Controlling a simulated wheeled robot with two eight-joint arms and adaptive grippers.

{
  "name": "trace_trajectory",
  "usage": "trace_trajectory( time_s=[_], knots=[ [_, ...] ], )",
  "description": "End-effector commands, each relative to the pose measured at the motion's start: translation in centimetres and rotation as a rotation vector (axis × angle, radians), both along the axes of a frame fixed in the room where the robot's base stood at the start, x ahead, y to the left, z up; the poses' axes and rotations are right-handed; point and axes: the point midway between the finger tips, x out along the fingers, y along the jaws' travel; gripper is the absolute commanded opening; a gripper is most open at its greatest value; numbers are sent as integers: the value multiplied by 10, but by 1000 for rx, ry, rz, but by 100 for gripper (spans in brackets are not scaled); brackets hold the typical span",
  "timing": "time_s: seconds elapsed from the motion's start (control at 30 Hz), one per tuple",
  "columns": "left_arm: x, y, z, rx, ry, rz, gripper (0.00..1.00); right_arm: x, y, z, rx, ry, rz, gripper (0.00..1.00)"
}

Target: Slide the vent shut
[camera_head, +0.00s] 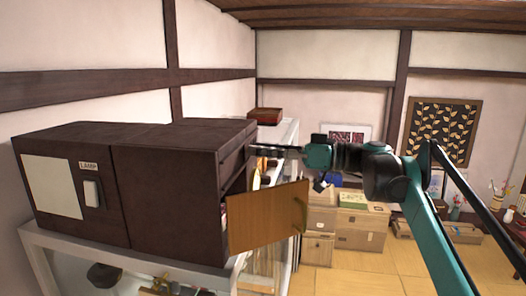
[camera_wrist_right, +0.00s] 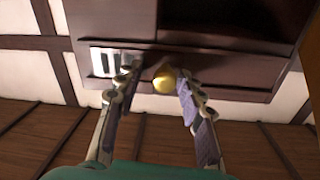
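The vent (camera_wrist_right: 112,62) shows in the right wrist view as a row of pale slots in a dark brown panel, at upper left. A round brass knob (camera_wrist_right: 164,81) sits on the panel to the right of the slots. My right gripper (camera_wrist_right: 157,76) is open, with one finger on each side of the knob; whether either touches it I cannot tell. In the head view my right gripper (camera_head: 262,150) reaches the right side of the dark brown cabinet (camera_head: 175,155). The vent and knob cannot be made out there. My left gripper is not in view.
A wooden door (camera_head: 268,217) hangs open on the cabinet's right side, below my right gripper. A lamp switch (camera_head: 92,193) is on the cabinet's front. The cabinet stands on a white shelf (camera_head: 75,243). Wooden boxes (camera_head: 345,225) stand on the tatami behind.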

Motion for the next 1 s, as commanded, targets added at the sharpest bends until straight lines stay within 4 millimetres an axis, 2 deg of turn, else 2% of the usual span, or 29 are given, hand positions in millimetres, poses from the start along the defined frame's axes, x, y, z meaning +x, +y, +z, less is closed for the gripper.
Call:
trace_trajectory(
  time_s=[0.27,0.37,0.47,0.8,1.0],
  knots=[
    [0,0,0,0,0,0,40,-1,0,-1,-4,0,4,43],
    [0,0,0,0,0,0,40,-3,-5,-2,-4,0,4,43],
    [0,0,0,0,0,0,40,-6,-20,-2,-4,0,1,43],
    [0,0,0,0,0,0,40,-27,-89,-2,-3,1,-1,43],
    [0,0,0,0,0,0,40,-35,-110,-2,-2,2,2,43]
  ],
)
